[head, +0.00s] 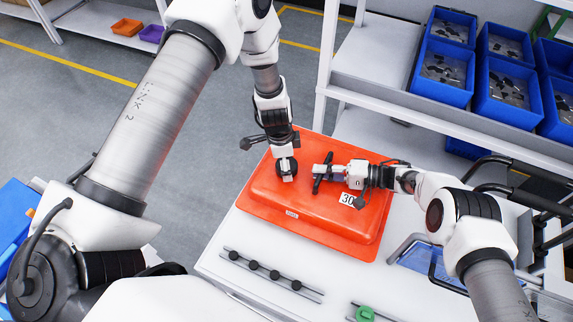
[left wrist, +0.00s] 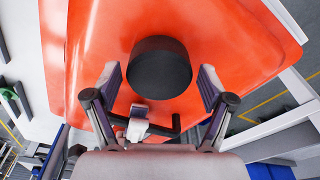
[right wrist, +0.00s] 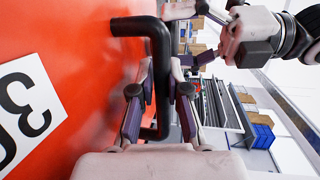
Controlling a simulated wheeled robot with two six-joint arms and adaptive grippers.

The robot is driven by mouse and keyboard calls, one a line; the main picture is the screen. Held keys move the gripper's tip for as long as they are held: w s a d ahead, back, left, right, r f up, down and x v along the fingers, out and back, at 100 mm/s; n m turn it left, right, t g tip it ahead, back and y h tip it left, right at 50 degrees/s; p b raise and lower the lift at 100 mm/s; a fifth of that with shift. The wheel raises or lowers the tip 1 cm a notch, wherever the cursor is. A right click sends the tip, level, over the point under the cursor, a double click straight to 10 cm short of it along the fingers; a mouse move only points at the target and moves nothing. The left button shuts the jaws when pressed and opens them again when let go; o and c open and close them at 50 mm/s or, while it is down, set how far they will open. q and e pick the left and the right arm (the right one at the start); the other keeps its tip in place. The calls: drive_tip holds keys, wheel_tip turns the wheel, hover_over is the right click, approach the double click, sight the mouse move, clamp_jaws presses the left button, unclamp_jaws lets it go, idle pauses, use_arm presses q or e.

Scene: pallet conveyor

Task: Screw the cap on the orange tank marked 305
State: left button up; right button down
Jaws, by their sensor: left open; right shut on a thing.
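The orange tank (head: 330,225) lies on the white table, with a white label (head: 347,199) whose visible part reads 30. A black round cap (left wrist: 160,68) is at the tank's top, between the parted fingers of my left gripper (left wrist: 158,90); I cannot tell how it sits on the neck. My left gripper points down over it in the head view (head: 286,168). My right gripper (head: 322,172) is shut on the tank's black handle (right wrist: 158,65), right beside the cap. The handle also shows in the left wrist view (left wrist: 150,130).
A rail (head: 270,274) with several black caps lies on the table's front part, and a green part (head: 364,313) sits on another rail. Blue bins (head: 444,70) with dark parts stand on the shelf at the back right. A shelf post (head: 327,60) rises behind the tank.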

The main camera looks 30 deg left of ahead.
use_arm(q)
drive_tip(key=n, duration=0.7)
drive_tip(key=shift+y, duration=0.3)
drive_tip(key=n, duration=0.3)
drive_tip(key=shift+n+t+y, duration=0.3)
drive_tip(key=shift+n, duration=2.1)
drive_tip(key=c, duration=1.1)
drive_tip(key=shift+m, duration=1.2)
